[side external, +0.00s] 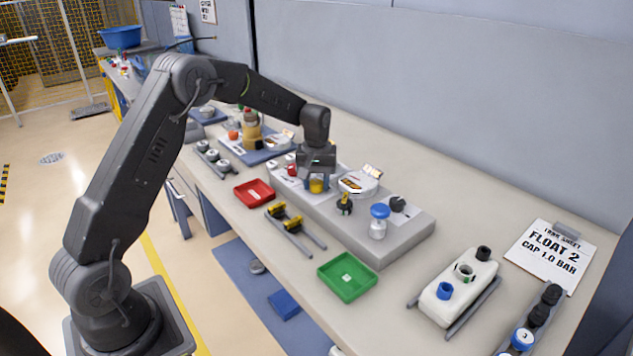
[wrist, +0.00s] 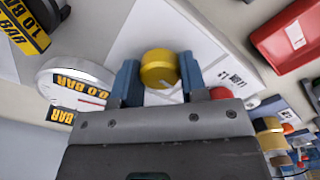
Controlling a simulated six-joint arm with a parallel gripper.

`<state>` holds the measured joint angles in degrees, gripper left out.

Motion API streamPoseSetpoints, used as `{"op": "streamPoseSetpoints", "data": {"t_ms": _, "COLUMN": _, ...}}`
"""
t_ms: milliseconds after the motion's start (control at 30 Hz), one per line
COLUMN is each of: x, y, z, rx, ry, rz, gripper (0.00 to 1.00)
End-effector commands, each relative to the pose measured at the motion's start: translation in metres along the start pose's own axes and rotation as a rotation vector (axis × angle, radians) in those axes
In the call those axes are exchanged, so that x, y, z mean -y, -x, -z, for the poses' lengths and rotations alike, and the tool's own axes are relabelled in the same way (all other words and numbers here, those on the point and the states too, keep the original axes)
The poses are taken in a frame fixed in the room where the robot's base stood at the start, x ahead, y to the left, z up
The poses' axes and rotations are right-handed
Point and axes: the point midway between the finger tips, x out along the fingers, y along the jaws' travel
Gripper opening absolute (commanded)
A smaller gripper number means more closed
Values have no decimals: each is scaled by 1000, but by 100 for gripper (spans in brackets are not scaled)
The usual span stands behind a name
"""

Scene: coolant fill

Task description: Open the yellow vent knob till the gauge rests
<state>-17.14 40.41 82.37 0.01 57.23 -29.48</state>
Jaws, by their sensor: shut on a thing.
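The yellow vent knob (wrist: 160,68) sits between the two blue fingers of my gripper (wrist: 158,78) in the wrist view. My gripper is shut on it, one finger on each side. In the side view the knob (side external: 316,186) shows just under my gripper (side external: 318,178), on the grey raised block (side external: 400,240). The round white gauge (side external: 360,181) stands right beside the knob, with a small sign on top. In the wrist view the gauge (wrist: 75,85) is at the left, with "BAR" labels; its needle cannot be read.
A red tray (side external: 254,193) and a green tray (side external: 347,277) lie in front of the block. A blue-capped bottle (side external: 379,222) and a black-and-yellow fitting (side external: 344,203) stand to the right. A white tank (side external: 458,283) and a "FLOAT 2, CAP 1.0 BAR" sheet (side external: 549,254) lie farther right.

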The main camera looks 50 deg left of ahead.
Motion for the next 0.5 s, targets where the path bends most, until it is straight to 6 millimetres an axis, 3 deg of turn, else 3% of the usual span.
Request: {"op": "streamPoseSetpoints", "data": {"t_ms": 500, "x": 0, "y": 1, "z": 0, "rx": -1, "ry": 109, "rz": -1, "gripper": 16}}
